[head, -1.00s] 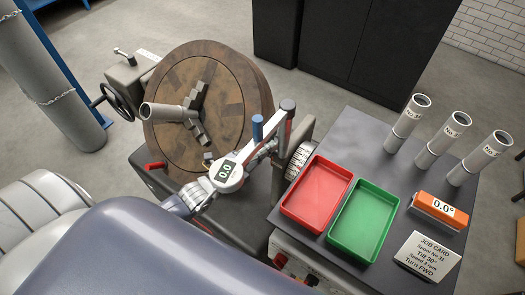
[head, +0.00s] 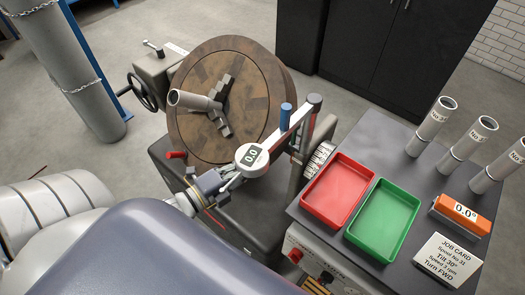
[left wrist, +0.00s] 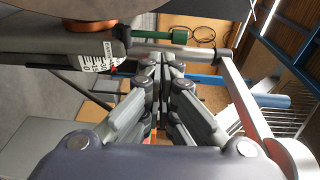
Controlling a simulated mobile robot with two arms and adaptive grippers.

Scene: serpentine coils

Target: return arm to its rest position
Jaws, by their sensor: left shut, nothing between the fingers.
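The gauge sits in front of a slanted metal bar with a blue post (head: 286,117). My right gripper is in neither view.
A round wooden-looking faceplate (head: 205,135) with a chuck and a short pipe (head: 190,101) stands behind the gripper. Right of it, a table carries a red tray (head: 309,207), a green tray (head: 352,235), numbered tubes (head: 430,127), an orange readout (head: 460,213) and a job card (head: 448,260).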

